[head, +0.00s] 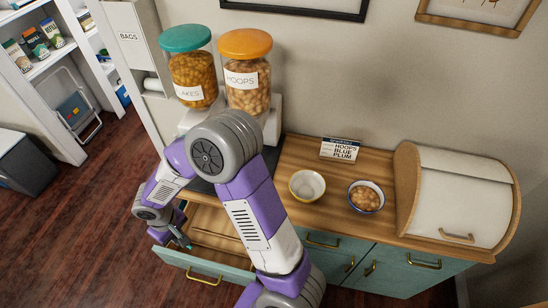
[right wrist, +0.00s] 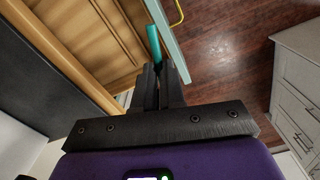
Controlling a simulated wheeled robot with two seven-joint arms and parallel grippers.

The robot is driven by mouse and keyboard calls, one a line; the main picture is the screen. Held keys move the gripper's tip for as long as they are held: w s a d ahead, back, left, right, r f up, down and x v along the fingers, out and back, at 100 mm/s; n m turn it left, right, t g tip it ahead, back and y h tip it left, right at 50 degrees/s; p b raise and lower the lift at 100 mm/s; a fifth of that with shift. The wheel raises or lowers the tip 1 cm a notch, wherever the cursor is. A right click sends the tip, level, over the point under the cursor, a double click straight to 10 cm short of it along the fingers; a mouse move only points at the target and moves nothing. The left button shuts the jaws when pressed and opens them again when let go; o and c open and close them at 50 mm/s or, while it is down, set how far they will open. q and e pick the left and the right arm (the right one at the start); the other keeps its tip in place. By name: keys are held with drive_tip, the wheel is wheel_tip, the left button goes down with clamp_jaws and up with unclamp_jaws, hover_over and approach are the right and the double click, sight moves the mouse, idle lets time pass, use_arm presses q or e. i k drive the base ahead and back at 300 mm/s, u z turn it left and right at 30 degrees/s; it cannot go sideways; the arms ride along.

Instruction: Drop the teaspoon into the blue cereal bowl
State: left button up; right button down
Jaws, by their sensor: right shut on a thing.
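A white bowl with a dark blue rim (head: 374,185) stands on the wooden counter with brown cereal (head: 365,199) in it. My right gripper (head: 183,238) is over the open drawer, far left of the blue-rimmed bowl and lower. It is shut on a slim teal piece (head: 188,246), seemingly the teaspoon's handle. In the right wrist view the teal piece (right wrist: 154,45) sticks out beyond the fingertips (right wrist: 158,82). The spoon's other end cannot be made out. My left gripper is not in view.
The open drawer (head: 206,264) has wooden dividers. A yellowish bowl (head: 307,180) stands left of the blue-rimmed one, with a small sign (head: 341,149) behind. A bread box (head: 460,200) stands at right. Two cereal jars (head: 192,80) (head: 247,88) stand at the back left.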

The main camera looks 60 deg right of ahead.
sight(364, 196)
drive_tip(key=u, duration=0.2)
drive_tip(key=k, duration=1.3)
drive_tip(key=z, duration=1.45)
drive_tip(key=i, duration=0.2)
drive_tip(key=z, duration=0.15)
